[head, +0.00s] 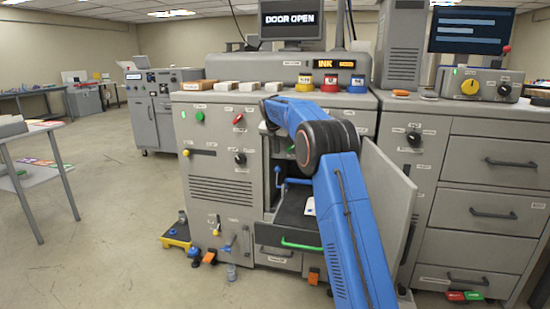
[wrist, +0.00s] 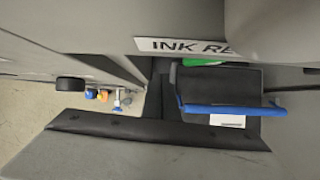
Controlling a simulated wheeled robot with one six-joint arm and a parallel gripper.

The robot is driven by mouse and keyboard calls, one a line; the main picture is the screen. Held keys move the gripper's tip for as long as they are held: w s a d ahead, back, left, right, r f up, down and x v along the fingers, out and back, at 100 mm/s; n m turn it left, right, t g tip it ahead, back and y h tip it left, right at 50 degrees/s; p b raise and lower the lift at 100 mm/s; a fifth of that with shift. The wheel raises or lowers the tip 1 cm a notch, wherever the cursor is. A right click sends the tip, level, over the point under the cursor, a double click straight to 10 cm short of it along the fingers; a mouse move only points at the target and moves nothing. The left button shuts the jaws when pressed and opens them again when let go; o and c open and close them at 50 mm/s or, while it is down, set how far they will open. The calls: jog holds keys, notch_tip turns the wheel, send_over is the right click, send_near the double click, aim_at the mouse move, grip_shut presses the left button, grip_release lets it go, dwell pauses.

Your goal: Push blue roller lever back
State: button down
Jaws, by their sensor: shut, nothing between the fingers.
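The blue roller lever (wrist: 235,108) shows in the wrist view as a horizontal blue bar with a side arm, over the dark interior of the machine. In the head view blue lever parts (head: 277,182) show inside the open bay, partly hidden by my arm. In the head view my arm's end reaches the top of the bay opening, and the fingertips are hidden.
The bay door (head: 389,200) stands open on the right, close to my arm. An ink label (wrist: 188,46) is on the panel above the bay. A green-handled tray (head: 300,243) is below. A white card (head: 310,206) lies inside. A screen (head: 290,19) reads DOOR OPEN.

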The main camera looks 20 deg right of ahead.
jog(key=shift+w+d+r, duration=0.25)
jog(key=shift+w+r, duration=0.1)
jog(key=shift+r, duration=0.15)
jog(key=s+a+r+m+y, duration=0.1)
jog(key=s+a+r+m, duration=0.3)
jog(key=s, duration=0.9)
jog(key=s+a+r+m, duration=0.2)
jog(key=s+m, duration=0.3)
jog(key=s, duration=0.7)
jog(key=s+a+r+m+y, duration=0.15)
jog(key=s+r+m, duration=0.3)
jog(key=s, duration=0.85)
jog(key=s+a+f+m, duration=0.2)
jog(key=s+f+m, duration=0.2)
jog(key=s, duration=0.8)
jog(key=s+a+f+m, duration=0.2)
jog(key=s+f+m, duration=0.3)
jog(key=s+f, duration=0.3)
jog(key=s+a+f+m, duration=0.1)
jog(key=s+f+m, duration=0.4)
jog(key=s, duration=1.1)
jog(key=shift+s+a+f, duration=0.4)
jog(key=shift+f, duration=0.35)
